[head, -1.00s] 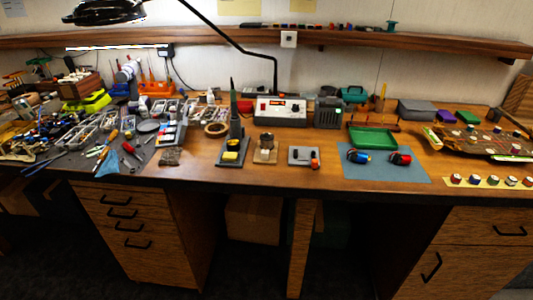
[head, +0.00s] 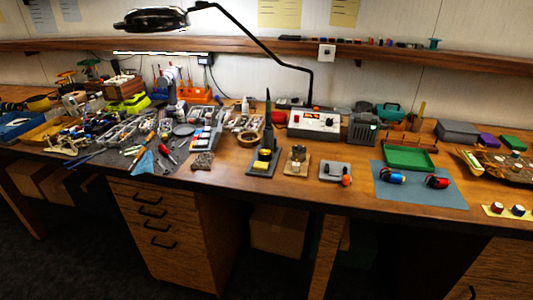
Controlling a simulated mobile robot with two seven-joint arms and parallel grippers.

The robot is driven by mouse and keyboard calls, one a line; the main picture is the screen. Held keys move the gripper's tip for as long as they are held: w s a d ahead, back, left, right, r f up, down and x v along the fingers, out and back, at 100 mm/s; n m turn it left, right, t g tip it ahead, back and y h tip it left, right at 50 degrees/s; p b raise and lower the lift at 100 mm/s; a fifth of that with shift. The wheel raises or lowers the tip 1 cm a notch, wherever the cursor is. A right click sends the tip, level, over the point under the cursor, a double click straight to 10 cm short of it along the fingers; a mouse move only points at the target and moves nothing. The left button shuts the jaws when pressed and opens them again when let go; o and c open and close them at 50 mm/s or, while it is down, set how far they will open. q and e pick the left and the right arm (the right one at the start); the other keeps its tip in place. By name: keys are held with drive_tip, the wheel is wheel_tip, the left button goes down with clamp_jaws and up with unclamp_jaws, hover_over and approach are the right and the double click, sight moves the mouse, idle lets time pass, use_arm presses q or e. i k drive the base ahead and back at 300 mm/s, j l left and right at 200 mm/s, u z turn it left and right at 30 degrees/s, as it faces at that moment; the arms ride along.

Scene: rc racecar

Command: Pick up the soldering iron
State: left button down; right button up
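What looks like the soldering iron (head: 268,112) is a slim, dark, upright piece in its stand (head: 258,168), near the middle of the workbench. A yellow sponge (head: 264,155) sits on the front of the stand. A grey soldering station (head: 314,123) with a small display and knobs stands behind it to the right. The iron's lower part merges with the dark holder, so I cannot tell where one ends. Neither of my grippers shows in the head view.
A brass-coloured tip cleaner (head: 298,153) and a small grey box (head: 335,171) stand right of the stand. A blue mat (head: 420,190) and green tray (head: 408,157) lie further right. A lamp arm (head: 262,45) arches above. Tools clutter the left side.

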sight(268, 125)
drive_tip(key=i+j+z, duration=0.4)
drive_tip(key=j, duration=0.25)
drive_tip(key=i+j+z, duration=0.25)
drive_tip(key=j, duration=0.15)
drive_tip(key=k, duration=0.1)
